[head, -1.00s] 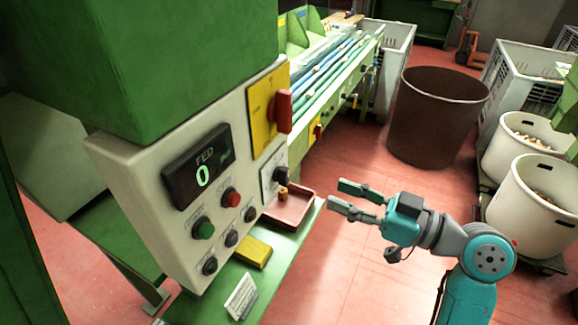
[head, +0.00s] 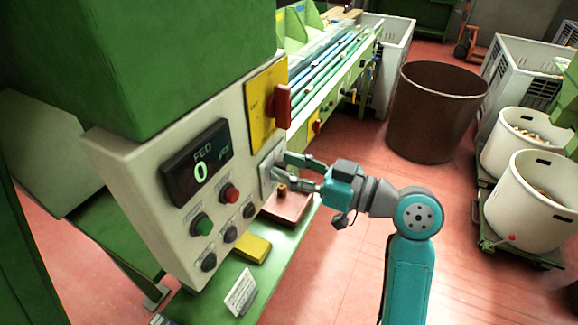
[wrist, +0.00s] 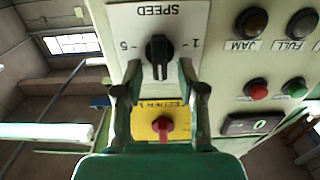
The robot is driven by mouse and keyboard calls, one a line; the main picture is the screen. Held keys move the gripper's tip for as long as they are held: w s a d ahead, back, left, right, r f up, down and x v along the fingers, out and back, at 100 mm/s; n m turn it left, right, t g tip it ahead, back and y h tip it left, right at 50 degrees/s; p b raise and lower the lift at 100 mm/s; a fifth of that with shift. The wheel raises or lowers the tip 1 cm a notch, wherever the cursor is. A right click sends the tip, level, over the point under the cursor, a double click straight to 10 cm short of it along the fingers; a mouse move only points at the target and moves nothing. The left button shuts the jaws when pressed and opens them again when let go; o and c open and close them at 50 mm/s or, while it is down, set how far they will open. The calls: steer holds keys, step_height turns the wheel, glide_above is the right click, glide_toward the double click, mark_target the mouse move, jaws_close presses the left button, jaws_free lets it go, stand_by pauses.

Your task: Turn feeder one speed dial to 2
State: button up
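The feeder one speed dial (wrist: 158,52) is a black knob on a white SPEED plate (wrist: 188,22), which appears upside down in the wrist view. The marks 1 and 5 show on either side of the knob; I cannot tell which number it points at. My gripper (wrist: 159,75) is open, with one finger at each side of the dial and a gap to the knob. In the head view my gripper (head: 282,165) is at the panel and hides the dial, leaving part of the speed plate (head: 266,178) visible.
The control panel (head: 130,165) carries a display (head: 197,163) reading 0, a red button (head: 229,193), a green button (head: 201,224) and a red switch (head: 283,106) on a yellow plate. A pinkish tray (head: 290,208) and yellow block (head: 253,247) lie below. A brown bin (head: 435,115) stands behind.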

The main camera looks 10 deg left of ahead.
steer(key=shift+a, duration=0.15)
steer(key=shift+c, duration=0.2)
jaws_close()
steer(key=shift+n, duration=0.4)
steer(key=n, duration=0.4)
steer(key=shift+s+a+f+n, duration=0.1)
steer(key=shift+s+a+n, duration=0.05)
steer(key=shift+s+n, duration=0.15)
steer(key=shift+s+f+n, duration=0.1)
steer(key=shift+f+n, duration=0.05)
steer(key=shift+n, duration=0.95)
steer(key=shift+s+f+n, duration=0.1)
steer(key=shift+n, duration=1)
